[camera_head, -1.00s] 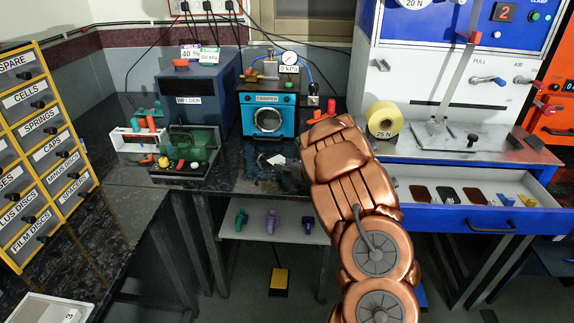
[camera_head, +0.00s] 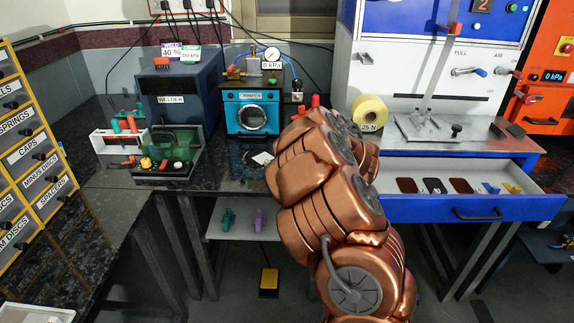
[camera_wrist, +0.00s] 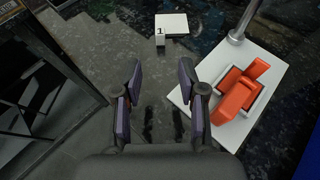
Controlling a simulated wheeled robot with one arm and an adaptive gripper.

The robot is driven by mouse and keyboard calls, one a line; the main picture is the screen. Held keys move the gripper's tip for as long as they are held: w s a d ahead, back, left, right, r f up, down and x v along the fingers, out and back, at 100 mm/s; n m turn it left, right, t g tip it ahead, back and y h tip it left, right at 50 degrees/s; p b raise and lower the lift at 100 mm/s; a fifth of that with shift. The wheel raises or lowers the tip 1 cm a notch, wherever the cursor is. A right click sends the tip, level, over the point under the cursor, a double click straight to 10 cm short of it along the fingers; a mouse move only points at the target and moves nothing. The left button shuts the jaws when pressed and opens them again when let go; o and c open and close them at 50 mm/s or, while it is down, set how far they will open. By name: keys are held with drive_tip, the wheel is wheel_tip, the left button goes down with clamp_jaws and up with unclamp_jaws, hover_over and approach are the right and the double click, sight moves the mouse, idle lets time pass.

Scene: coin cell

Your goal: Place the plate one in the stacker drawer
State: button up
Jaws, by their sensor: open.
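Plate one is a small white square plate (camera_wrist: 171,24) with a block marked "1" at its near edge. It lies on the dark bench top, and a small white piece of it shows in the head view (camera_head: 262,158), left of my arm. My gripper (camera_wrist: 161,85) is open and empty in the wrist view, with the plate ahead of its fingertips and apart from them. In the head view my arm hides the gripper. The stacker drawer (camera_head: 400,208) is blue, pulled open at the right, with several coloured pieces inside.
An orange-red lever fixture on a white base (camera_wrist: 230,120) stands close to the right of my gripper, with a metal post beside it. The blue crimper (camera_head: 252,113) stands behind the plate. The bench edge runs at left in the wrist view.

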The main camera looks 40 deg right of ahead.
drive_tip(key=shift+s+d+r, duration=0.1)
drive_tip(key=shift+s+r, duration=0.1)
drive_tip(key=shift+s, duration=0.35)
drive_tip(key=d+r+m+g+h, duration=0.1)
drive_tip(key=d+r+m+h, duration=0.3)
drive_tip(key=r+m+h, duration=0.4)
drive_tip(key=s+a+r+m+g+h, duration=0.25)
drive_tip(key=s+r+m, duration=0.25)
drive_tip(key=m, duration=0.6)
drive_tip(key=s+a+f+m+g+y, duration=0.2)
drive_tip(key=s+a+m, duration=0.3)
drive_tip(key=s+a, duration=0.3)
drive_tip(key=s+a+f+m+g+y, duration=0.3)
drive_tip(key=s+a, duration=0.6)
drive_tip(key=a, duration=0.4)
drive_tip(key=s+a+f+m+g+y, duration=0.3)
drive_tip(key=s+a+m, duration=0.5)
drive_tip(key=a, duration=0.3)
drive_tip(key=shift+s+f+m+g, duration=0.5)
drive_tip(key=shift+f+g, duration=0.4)
drive_tip(key=shift+g, duration=0.35)
drive_tip(key=shift+m+g+y, duration=0.4)
drive_tip(key=shift+g+y, duration=0.35)
drive_tip(key=shift+g, duration=0.15)
drive_tip(key=s+a, duration=0.1)
drive_tip(key=s, duration=0.1)
drive_tip(key=s+a, duration=0.2)
drive_tip(key=s, duration=0.1)
drive_tip(key=shift+s+a, duration=0.35)
drive_tip(key=shift+a, duration=0.05)
